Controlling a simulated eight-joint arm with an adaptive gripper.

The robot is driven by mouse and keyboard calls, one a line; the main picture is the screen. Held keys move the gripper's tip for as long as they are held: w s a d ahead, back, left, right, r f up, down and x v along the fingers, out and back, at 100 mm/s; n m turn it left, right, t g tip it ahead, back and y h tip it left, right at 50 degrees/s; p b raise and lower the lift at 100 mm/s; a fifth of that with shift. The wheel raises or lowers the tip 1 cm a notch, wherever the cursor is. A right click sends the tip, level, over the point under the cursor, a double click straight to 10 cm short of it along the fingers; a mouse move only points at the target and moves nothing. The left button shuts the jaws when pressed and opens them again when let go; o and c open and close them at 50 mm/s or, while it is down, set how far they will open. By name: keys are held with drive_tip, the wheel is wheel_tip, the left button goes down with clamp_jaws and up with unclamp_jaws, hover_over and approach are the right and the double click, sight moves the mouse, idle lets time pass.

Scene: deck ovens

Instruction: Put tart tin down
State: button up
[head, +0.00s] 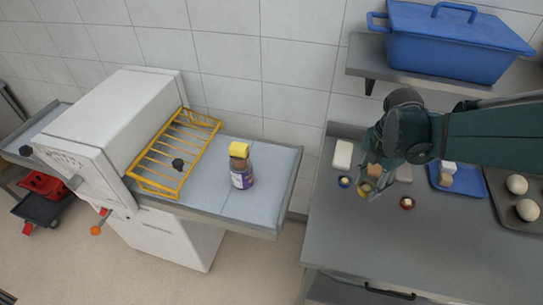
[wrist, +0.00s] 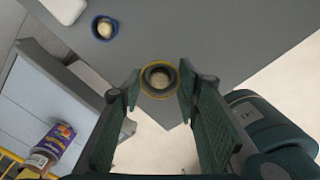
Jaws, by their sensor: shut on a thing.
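The yellow-rimmed tart tin (wrist: 145,91) is round with a dark inside and something pale in it. It sits between the fingertips of my gripper (wrist: 159,80), which is shut on it. In the head view my gripper (head: 374,186) is over the left part of the grey counter (head: 450,255), and the tin's yellow rim (head: 365,188) shows at its tips. In the wrist view the counter's edge and the floor show just beyond the tin. I cannot tell how high it is held.
A blue tin (head: 344,182) and a red tin (head: 407,203) stand either side of my gripper. A white block (head: 342,153), a blue tray (head: 461,189) and a dark tray with dough balls (head: 502,207) are behind and right. The front counter is clear. A jar (head: 242,177) stands on the machine's table.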

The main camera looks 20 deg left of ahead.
drive_tip(key=w+a+n+p, duration=0.1)
drive_tip(key=w+a+n, duration=0.1)
drive_tip(key=w+a, duration=0.5)
drive_tip(key=w+a+r+n+p, duration=0.1)
drive_tip(key=w+a, duration=0.1)
drive_tip(key=a, duration=0.9)
drive_tip(key=w+a+n+p, duration=0.1)
drive_tip(key=w+a+n, duration=0.1)
drive_tip(key=w+a, duration=0.5)
drive_tip(key=a+f+n+p, duration=0.1)
drive_tip(key=a+f, duration=0.1)
drive_tip(key=a, duration=1.2)
drive_tip(key=s+a+f+n+p, duration=0.1)
drive_tip(key=a+f+n+p, duration=0.1)
drive_tip(key=a, duration=1.2)
drive_tip(key=shift+a+f+n, duration=0.3)
drive_tip(key=shift+a+f, duration=0.05)
drive_tip(key=shift+f, duration=0.05)
drive_tip(key=shift+f+p, duration=0.3)
drive_tip(key=shift+f, duration=2.85)
drive_tip(key=shift+f, duration=0.1)
drive_tip(key=shift+f, duration=1.75)
